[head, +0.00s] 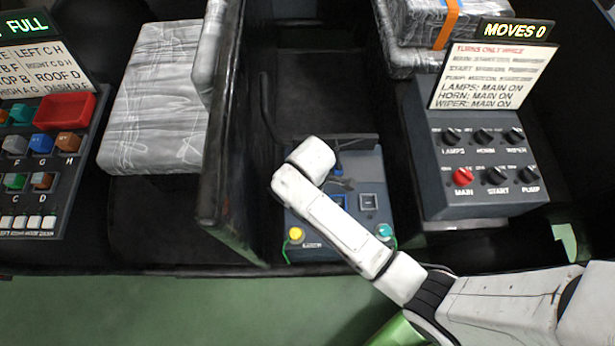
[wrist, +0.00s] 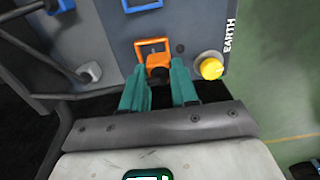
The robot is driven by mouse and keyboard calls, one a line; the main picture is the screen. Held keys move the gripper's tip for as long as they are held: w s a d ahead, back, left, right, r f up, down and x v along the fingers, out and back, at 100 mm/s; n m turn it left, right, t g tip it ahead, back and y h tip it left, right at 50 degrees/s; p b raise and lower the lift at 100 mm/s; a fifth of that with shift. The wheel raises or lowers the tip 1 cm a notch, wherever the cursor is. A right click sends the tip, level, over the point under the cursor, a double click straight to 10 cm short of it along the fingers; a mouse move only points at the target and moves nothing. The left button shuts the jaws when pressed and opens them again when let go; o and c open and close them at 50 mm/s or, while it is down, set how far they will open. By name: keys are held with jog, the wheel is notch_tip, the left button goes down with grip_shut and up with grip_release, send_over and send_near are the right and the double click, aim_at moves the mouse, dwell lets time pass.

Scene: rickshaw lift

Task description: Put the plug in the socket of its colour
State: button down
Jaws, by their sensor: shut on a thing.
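The plug is at the near edge of an orange-framed socket (wrist: 152,43) on the grey panel. The socket's opening still shows beyond the plug; I cannot tell whether the two touch. A blue-framed socket (wrist: 143,4) lies farther up the panel. In the head view the panel (head: 345,247) lies under my arm, which hides the gripper, the held plug and the orange socket. A grey square socket (head: 368,202) shows there.
A yellow knob (wrist: 211,67) beside the word EARTH is right of the orange socket. A grey plug-like piece (wrist: 91,72) and dark cables are at left. A teal knob (head: 384,231) is on the panel. A switch box (head: 475,180) stands right, a tall dark wall (head: 222,130) left.

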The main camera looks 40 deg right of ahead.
jog(key=shift+w+f, duration=0.5)
jog(key=shift+f, duration=0.05)
jog(key=shift+w+f+b, duration=0.2)
jog(key=shift+f+b, duration=0.15)
jog(key=shift+f, duration=1.45)
jog(key=shift+f, duration=0.1)
jog(key=c, duration=0.9)
grip_release()
jog(key=shift+o, duration=0.2)
notch_tip(320, 180, up, 12)
jog(key=shift+r+p, duration=0.1)
jog(key=shift+p, duration=0.7)
jog(key=s+d+r+m, duration=0.1)
jog(key=s+d+m, duration=0.1)
jog(key=s, duration=0.3)
jog(key=s+d+r+m, duration=0.2)
jog(key=s+d+m, duration=0.1)
jog(key=s+m, duration=0.2)
jog(key=s+d+r+m+t, duration=0.1)
jog(key=s+d+m, duration=0.1)
jog(key=s+m, duration=0.2)
jog(key=shift+s+d+r, duration=0.25)
jog(key=shift+s+d, duration=0.15)
jog(key=shift+s, duration=0.85)
